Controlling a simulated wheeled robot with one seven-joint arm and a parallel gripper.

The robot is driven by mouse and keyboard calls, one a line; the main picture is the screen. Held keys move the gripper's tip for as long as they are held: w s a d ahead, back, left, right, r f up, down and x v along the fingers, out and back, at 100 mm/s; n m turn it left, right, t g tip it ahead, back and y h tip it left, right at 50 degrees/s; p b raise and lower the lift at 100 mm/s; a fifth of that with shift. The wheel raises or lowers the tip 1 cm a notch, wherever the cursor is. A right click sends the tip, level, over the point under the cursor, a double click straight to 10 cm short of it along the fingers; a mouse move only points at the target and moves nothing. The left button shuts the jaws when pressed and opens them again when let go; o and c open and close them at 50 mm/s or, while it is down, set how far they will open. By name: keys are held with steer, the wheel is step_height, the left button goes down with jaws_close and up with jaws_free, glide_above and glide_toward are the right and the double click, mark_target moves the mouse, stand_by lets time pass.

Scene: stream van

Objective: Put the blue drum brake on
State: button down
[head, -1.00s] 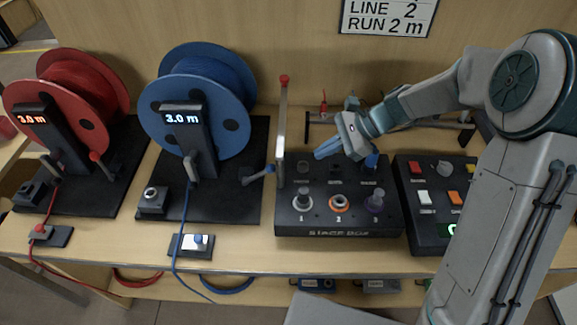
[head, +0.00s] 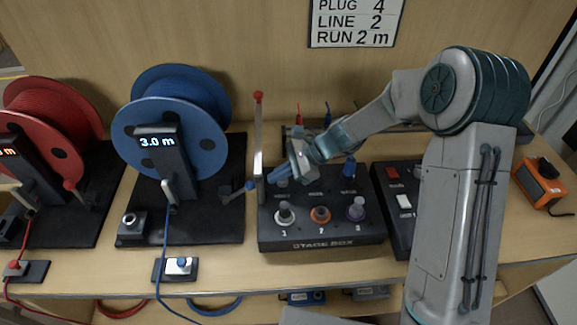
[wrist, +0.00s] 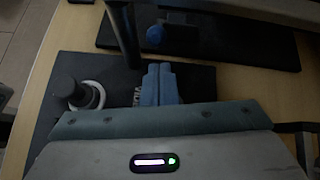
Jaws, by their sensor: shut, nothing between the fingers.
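The blue drum (head: 180,130) stands on a black base left of the stage box, its display reading 3.0 m. A short lever with a blue knob (head: 249,186) sticks out at the base's right side; it looks like the brake lever, low and tilted. The knob also shows in the wrist view (wrist: 155,36), beyond my fingertips. My gripper (head: 273,177) is shut and empty, its blue fingers pointing left above the stage box's back left part, just right of the upright post. In the wrist view my closed fingers (wrist: 160,72) are apart from the knob.
An upright post (head: 259,145) with a red top stands between my fingers and the blue-knobbed lever. The stage box (head: 320,236) has several knobs and lies under my gripper. The red drum (head: 50,120) is at far left. A blue cable (head: 166,235) runs forward.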

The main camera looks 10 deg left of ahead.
mark_target(268, 189)
steer(key=shift+x, duration=1.8)
steer(key=r, duration=0.1)
steer(key=a+p, duration=0.1)
steer(key=r, duration=0.1)
steer(key=shift+s+a+r, duration=0.25)
steer(key=shift+r, duration=0.1)
steer(key=shift+s+a+r+p, duration=0.1)
steer(key=shift+a+r+p, duration=0.1)
steer(key=shift+a+p, duration=0.1)
steer(key=shift+d+f, duration=0.1)
steer(key=shift+d, duration=0.2)
steer(key=b+v, duration=0.1)
steer(key=v, duration=1.2)
steer(key=shift+r, duration=0.25)
